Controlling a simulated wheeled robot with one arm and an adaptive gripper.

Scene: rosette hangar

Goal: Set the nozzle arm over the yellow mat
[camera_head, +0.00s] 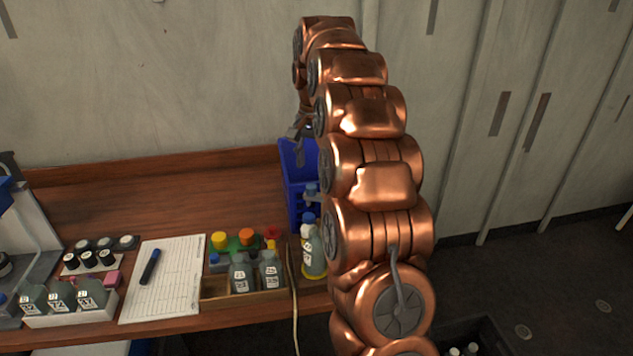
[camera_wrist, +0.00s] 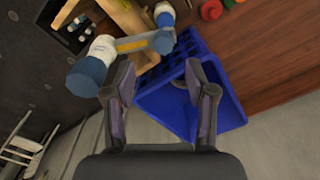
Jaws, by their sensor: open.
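A pale bar with a yellow stripe (camera_wrist: 133,44), seemingly the nozzle arm, joins two blue-capped parts in the wrist view. In the head view, a pale blue-capped bottle (camera_head: 313,252) stands at the bench's right end, partly hidden by my arm. The yellow mat (camera_head: 314,277) seems to show only as a thin edge under this bottle. My gripper (camera_wrist: 160,88) is open and empty, its fingers apart in front of the blue bin. The bar lies beyond the left fingertip; I cannot tell whether they touch. In the head view my gripper (camera_head: 298,138) is small and above the bin.
The blue bin (camera_head: 290,190) stands at the bench's back right and also shows in the wrist view (camera_wrist: 165,105). A wooden tray (camera_head: 240,301) with bottles, a paper sheet (camera_head: 185,265) with a pen, and a bottle rack (camera_head: 68,317) stand left. The bench's back left is clear.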

